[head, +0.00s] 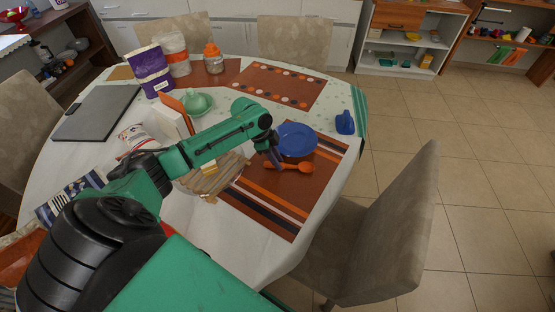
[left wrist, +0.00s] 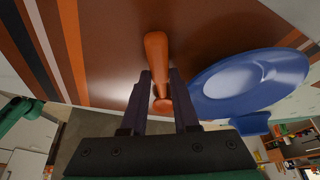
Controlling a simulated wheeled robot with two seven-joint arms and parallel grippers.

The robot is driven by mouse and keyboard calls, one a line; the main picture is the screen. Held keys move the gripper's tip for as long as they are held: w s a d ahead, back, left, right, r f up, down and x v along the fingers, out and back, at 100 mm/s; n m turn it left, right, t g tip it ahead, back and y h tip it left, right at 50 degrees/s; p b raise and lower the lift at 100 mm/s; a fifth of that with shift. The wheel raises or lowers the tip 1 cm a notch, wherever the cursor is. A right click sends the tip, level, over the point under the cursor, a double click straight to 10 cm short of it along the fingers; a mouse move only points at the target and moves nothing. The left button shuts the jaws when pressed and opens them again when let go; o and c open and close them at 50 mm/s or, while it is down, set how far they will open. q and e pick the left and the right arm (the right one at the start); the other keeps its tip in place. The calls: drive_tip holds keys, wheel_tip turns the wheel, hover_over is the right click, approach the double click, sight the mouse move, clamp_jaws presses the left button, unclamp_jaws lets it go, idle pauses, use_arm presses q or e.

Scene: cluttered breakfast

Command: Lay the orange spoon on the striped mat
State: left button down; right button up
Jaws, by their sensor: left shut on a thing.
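The orange spoon (head: 294,167) is over the brown striped mat (head: 306,192), just in front of the blue plate (head: 297,138). My left gripper (head: 274,157) is shut on the spoon. In the left wrist view the spoon (left wrist: 157,55) lies between the two dark fingers (left wrist: 160,88), with one end reaching past the tips over the mat (left wrist: 105,35). I cannot tell whether the spoon touches the mat. The blue plate (left wrist: 245,85) is beside the spoon and apart from it in that view. My right gripper is not in view.
A blue object (head: 345,122) stands right of the plate. A green domed dish (head: 196,104) stands farther back. A chair (head: 385,235) is at the table's right edge.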

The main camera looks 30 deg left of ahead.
use_arm(q)
drive_tip(key=shift+f, duration=0.15)
drive_tip(key=shift+c, duration=0.2)
unclamp_jaws()
idle(0.3)
idle(0.4)
drive_tip(key=a+r+p, duration=0.1)
drive_tip(key=r+p, duration=0.1)
drive_tip(key=s+a+r+p, duration=0.1)
drive_tip(key=a+r+p, duration=0.1)
drive_tip(key=p, duration=0.1)
drive_tip(key=s+a+r+p, duration=0.1)
drive_tip(key=r+p, duration=0.1)
drive_tip(key=shift+s+a+r+p, duration=0.1)
drive_tip(key=shift+a+r+p, duration=0.1)
drive_tip(key=shift+a+p, duration=0.15)
drive_tip(key=p+v, duration=0.5)
drive_tip(key=v, duration=0.1)
drive_tip(key=shift+s+a+p, duration=0.2)
drive_tip(key=shift+a+p, duration=0.1)
drive_tip(key=shift+f, duration=0.1)
